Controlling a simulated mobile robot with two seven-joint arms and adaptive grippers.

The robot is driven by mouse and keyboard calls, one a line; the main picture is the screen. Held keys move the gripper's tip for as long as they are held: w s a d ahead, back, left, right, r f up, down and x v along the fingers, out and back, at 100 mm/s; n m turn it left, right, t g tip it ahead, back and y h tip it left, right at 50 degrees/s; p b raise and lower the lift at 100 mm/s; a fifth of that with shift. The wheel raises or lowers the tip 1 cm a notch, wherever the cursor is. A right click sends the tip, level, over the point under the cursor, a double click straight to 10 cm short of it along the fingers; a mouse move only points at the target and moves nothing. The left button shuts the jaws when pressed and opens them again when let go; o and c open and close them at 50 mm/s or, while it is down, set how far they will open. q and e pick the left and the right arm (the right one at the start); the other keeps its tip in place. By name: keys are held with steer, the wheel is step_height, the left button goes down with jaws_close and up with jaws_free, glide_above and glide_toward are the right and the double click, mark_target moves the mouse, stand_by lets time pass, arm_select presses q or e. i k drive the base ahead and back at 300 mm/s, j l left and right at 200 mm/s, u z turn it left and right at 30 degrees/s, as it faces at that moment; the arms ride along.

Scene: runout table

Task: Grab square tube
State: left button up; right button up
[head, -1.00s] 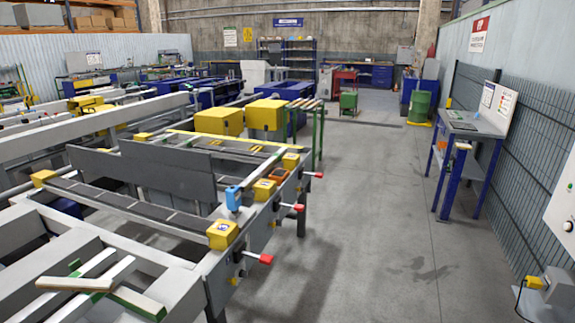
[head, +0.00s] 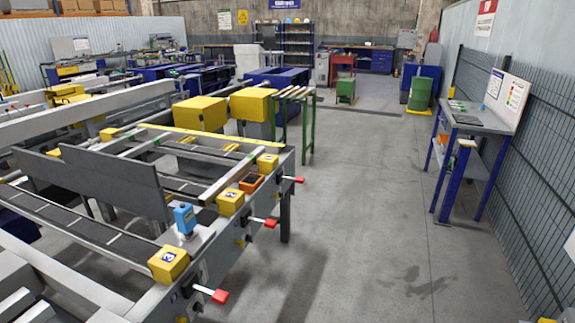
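A long light-grey bar (head: 233,171), which looks like a square tube, lies across the runout table (head: 225,245) towards its right end. It runs diagonally from near the orange box up towards the yellow housings. Another pale bar (head: 152,142) lies behind it, and I cannot tell whether it is loose or part of the frame. Neither of my grippers shows in the head view.
Yellow numbered boxes (head: 168,263) and red-tipped levers (head: 219,296) line the table's right edge. A blue device (head: 185,218) stands there too. Open grey floor (head: 370,220) lies to the right, up to a blue workbench (head: 470,125) and mesh fence.

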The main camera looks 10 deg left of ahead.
mark_target(210, 195)
steer(key=i+l, duration=0.1)
steer(key=i, duration=0.35)
steer(key=i+l, duration=0.15)
steer(key=i, duration=0.25)
steer(key=i+l+u, duration=0.1)
steer(key=i, duration=0.35)
